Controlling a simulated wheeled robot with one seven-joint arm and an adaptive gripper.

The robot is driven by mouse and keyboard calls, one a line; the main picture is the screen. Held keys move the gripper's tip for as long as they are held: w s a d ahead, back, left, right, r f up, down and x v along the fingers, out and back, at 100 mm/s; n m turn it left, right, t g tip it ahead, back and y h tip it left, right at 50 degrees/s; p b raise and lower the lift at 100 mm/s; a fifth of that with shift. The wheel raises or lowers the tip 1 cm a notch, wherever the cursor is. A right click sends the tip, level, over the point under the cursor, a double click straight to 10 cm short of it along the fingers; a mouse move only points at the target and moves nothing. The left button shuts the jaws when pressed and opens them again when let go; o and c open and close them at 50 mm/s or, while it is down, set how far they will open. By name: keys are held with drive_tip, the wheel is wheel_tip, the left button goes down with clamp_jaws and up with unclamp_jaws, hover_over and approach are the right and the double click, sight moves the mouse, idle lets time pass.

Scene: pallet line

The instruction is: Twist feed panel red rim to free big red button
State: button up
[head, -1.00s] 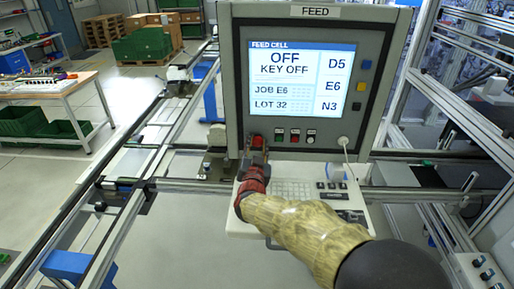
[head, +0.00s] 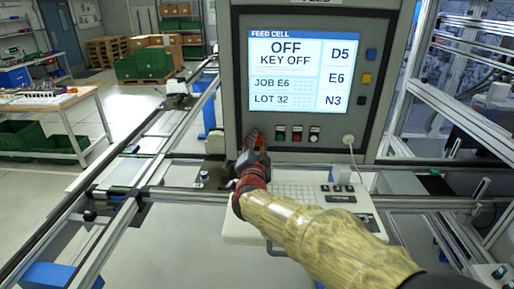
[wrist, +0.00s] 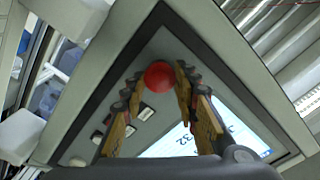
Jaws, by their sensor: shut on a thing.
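The feed panel (head: 236,60) is a grey upright box with a lit screen (head: 300,70) reading "OFF, KEY OFF". Its big red button (wrist: 160,76) shows as a round red cap between my two fingers in the wrist view. In the head view my gripper (head: 255,141) is at the panel's lower left corner, shut on the button and hiding most of it; some red shows at the fingers. I cannot tell the rim apart from the cap. The fingers lie on opposite sides of the red cap.
Small green, red and white buttons (head: 297,134) sit just right of my gripper. A keyboard shelf (head: 295,193) juts out below the panel under my forearm. A white cable plug (head: 348,139) is at the lower right. Conveyor rails (head: 115,185) run on the left.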

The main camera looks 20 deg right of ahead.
idle(0.3)
drive_tip(key=o, duration=1)
drive_tip(key=shift+o, duration=0.8)
drive_tip(key=shift+s, duration=0.1)
drive_tip(key=v, duration=1.1)
drive_tip(key=shift+s, duration=0.35)
drive_tip(key=shift+a, duration=0.15)
